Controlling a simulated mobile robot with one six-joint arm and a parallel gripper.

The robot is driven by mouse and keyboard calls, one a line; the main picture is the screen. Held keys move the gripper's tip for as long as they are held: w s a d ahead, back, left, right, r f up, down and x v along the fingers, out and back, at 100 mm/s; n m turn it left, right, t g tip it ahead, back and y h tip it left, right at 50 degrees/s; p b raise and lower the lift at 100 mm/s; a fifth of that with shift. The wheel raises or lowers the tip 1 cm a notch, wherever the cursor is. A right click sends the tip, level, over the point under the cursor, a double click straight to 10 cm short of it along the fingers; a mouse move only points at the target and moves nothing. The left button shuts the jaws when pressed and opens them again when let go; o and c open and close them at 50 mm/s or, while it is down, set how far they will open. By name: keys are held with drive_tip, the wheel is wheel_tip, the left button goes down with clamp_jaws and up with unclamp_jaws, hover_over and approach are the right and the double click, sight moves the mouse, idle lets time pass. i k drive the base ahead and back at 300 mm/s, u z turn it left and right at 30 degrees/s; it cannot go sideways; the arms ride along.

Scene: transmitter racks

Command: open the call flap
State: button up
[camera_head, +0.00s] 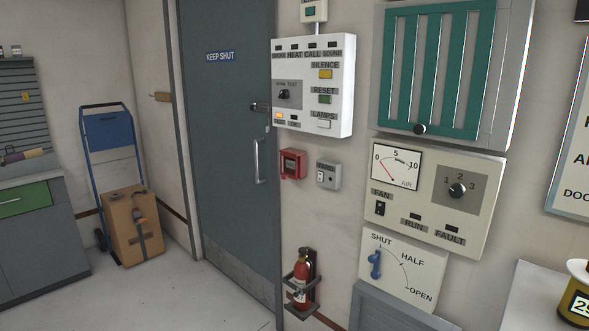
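A small red call box (292,163) is mounted on the wall to the right of the grey door, below the white alarm panel (314,85). It has a dark square front, which may be the call flap. At this size I cannot make out a hinge or tell whether the flap is shut. A small grey box (328,176) with a label and small controls is just to its right. My gripper is not in view.
A fire extinguisher (303,280) hangs in a bracket low on the wall below the red box. A fan panel (433,198) and a shut/half/open lever plate (403,270) are to the right. The grey door (225,170) appears closed. Floor is clear before it.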

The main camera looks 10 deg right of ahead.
sight(286, 168)
drive_tip(key=u, duration=0.1)
drive_tip(key=i, duration=0.95)
drive_tip(key=u, duration=3.4)
drive_tip(key=i, duration=0.1)
drive_tip(key=z, duration=1.95)
